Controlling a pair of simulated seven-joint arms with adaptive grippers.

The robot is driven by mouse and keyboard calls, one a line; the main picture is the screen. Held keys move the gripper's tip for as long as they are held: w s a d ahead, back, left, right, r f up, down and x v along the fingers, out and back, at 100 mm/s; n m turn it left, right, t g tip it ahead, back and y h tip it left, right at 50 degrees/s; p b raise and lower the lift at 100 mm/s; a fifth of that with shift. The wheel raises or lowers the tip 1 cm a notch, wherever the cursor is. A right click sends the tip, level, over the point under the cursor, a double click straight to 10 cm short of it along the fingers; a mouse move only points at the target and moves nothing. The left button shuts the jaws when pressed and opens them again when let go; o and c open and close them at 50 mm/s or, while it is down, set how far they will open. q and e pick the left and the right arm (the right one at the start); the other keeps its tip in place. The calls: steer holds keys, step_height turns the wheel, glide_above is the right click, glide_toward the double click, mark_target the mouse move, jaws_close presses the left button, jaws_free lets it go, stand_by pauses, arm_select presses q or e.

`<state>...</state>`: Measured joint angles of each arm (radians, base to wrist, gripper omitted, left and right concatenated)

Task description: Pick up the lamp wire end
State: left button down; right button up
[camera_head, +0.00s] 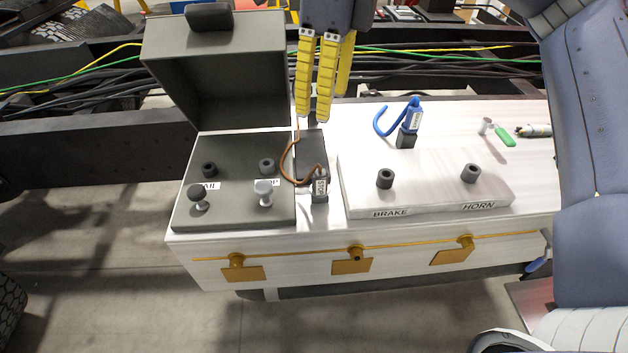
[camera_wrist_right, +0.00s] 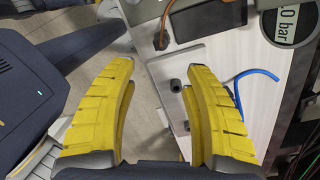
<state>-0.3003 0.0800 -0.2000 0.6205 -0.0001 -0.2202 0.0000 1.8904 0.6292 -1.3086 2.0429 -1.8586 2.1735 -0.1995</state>
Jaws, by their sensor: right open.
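A brown wire (camera_head: 290,160) curls from a dark connector block with a small label (camera_head: 320,187), beside the open grey box. A blue wire (camera_head: 380,122) rises from another labelled connector (camera_head: 408,130) behind the white plate. I cannot read either label, so I cannot tell which is the lamp wire. My right gripper (camera_head: 318,112) has yellow fingers, open and pointing down, above and behind the brown wire's connector. In the right wrist view, the gripper (camera_wrist_right: 158,72) is empty, with the brown wire (camera_wrist_right: 163,28) beyond its tips and the blue wire (camera_wrist_right: 256,76) to the right.
The grey box (camera_head: 232,215) has its lid (camera_head: 215,75) raised, with sockets and knobs inside. A plate (camera_head: 425,195) marked BRAKE and HORN carries two dark sockets. A green piece (camera_head: 504,136) lies on the tank top. Black cables (camera_head: 450,70) run behind. My right arm fills the right side.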

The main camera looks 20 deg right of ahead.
mark_target(320, 173)
steer(key=shift+h, duration=0.5)
steer(key=f, duration=1.3)
steer(key=shift+s+a, duration=0.1)
steer(key=shift+s, duration=0.1)
steer(key=shift+s+a+f, duration=0.1)
steer(key=shift+f, duration=2.5)
steer(key=shift+c, duration=0.2)
jaws_close()
